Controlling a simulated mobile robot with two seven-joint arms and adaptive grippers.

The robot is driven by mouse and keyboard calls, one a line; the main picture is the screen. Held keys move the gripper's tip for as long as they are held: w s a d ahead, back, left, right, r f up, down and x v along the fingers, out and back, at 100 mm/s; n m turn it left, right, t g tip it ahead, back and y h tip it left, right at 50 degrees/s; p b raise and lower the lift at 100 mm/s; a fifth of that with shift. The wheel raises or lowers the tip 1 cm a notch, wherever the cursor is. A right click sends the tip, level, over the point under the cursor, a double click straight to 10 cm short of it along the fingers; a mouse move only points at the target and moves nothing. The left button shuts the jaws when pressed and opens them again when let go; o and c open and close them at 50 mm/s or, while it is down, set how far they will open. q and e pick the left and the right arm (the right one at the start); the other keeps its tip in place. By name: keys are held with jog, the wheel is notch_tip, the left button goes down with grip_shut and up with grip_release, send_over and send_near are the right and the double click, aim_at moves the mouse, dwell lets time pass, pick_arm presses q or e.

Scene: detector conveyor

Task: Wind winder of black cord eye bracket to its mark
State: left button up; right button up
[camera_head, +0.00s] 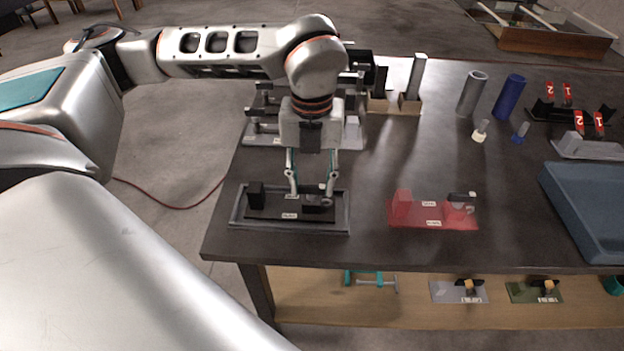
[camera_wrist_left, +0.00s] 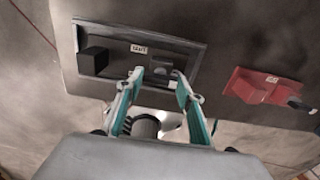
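The black bracket (camera_head: 275,210) lies in a grey tray (camera_head: 237,222) near the table's front left. It has a black block (camera_head: 256,195) at its left end and small pale labels. Its right-end part, which looks like the winder, is partly hidden by my left gripper (camera_head: 311,197) in the head view. In the left wrist view, the bracket (camera_wrist_left: 122,62) shows the dark winder part (camera_wrist_left: 161,70) near and between my spread fingertips (camera_wrist_left: 162,80). The left gripper points down and is open. I cannot tell whether a finger touches the winder. My right gripper is not in view.
A red bracket (camera_head: 405,214) lies to the right, with clear table between. Black fixtures (camera_head: 262,105) stand behind my left arm. Grey (camera_head: 471,94) and blue (camera_head: 509,97) cylinders stand at the back right. A blue tray (camera_head: 590,205) sits at the right edge.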

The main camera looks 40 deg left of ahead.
pick_arm(q)
jog(key=shift+m, duration=0.3)
jog(key=m+p, duration=0.1)
jog(key=m, duration=0.2)
jog(key=shift+r, duration=0.15)
jog(key=m+p, duration=0.1)
jog(key=m, duration=0.2)
jog(key=shift+m+p, duration=0.3)
jog(key=shift+m, duration=0.9)
jog(key=shift+m+p, duration=0.45)
jog(key=shift+m, duration=1.25)
jog(key=shift+m+p, duration=0.35)
jog(key=shift+m, duration=0.35)
dwell(0.4)
dwell(1.0)
jog(key=o, duration=1.1)
